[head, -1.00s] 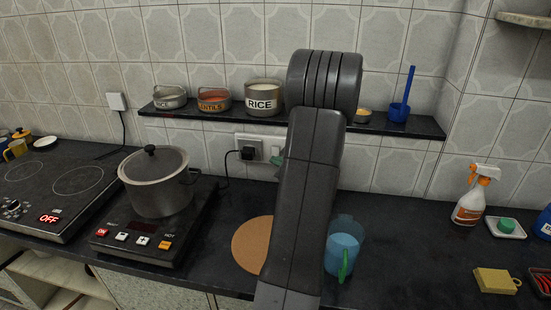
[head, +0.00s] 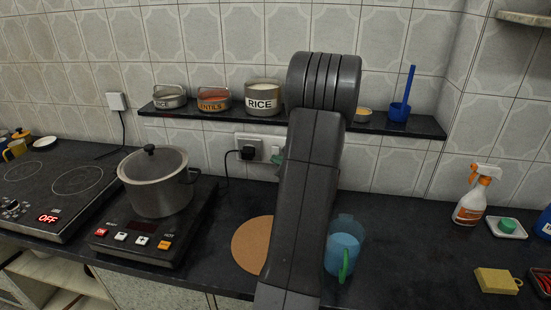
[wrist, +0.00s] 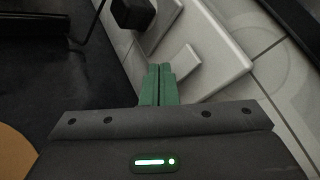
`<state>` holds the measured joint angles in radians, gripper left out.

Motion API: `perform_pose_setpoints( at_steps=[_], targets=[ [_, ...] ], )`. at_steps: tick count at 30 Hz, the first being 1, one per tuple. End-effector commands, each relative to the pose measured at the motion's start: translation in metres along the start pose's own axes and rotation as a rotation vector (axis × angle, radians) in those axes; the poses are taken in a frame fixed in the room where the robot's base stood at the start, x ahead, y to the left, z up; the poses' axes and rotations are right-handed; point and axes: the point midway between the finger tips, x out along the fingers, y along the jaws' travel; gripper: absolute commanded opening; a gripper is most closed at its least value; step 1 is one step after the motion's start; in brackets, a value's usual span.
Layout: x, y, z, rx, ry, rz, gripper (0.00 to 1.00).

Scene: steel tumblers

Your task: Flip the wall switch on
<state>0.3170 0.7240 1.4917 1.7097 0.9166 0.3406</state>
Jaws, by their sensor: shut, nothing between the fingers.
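The white wall plate (head: 250,141) is on the tiles below the shelf, with a black plug in its left part. In the wrist view the plate (wrist: 225,62) slants across the upper right, and its pale switch rocker (wrist: 184,67) stands just right of my fingertips. My gripper (wrist: 160,72) has green fingers, shut together with nothing between them. The tips are at or very near the rocker's left edge; I cannot tell if they touch. In the head view my arm hides most of the gripper.
The black plug (head: 248,153) and its cord are left of the switch. A shelf (head: 220,116) with labelled pots runs above. Below, a round cork mat (head: 251,245) and a blue jug (head: 344,240) are on the counter. A pot (head: 155,180) stands on a hotplate at left.

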Motion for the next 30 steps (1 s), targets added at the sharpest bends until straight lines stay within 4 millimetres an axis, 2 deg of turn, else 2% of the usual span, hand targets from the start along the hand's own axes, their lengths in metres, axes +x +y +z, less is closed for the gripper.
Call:
perform_pose_setpoints(
  at_steps=[22,30],
  targets=[
    [0.0039,-0.0026,-0.0027,0.000,0.000,0.000,0.00],
    [-0.0032,0.0029,0.0018,-0.001,0.000,0.000,0.00]
  ],
)
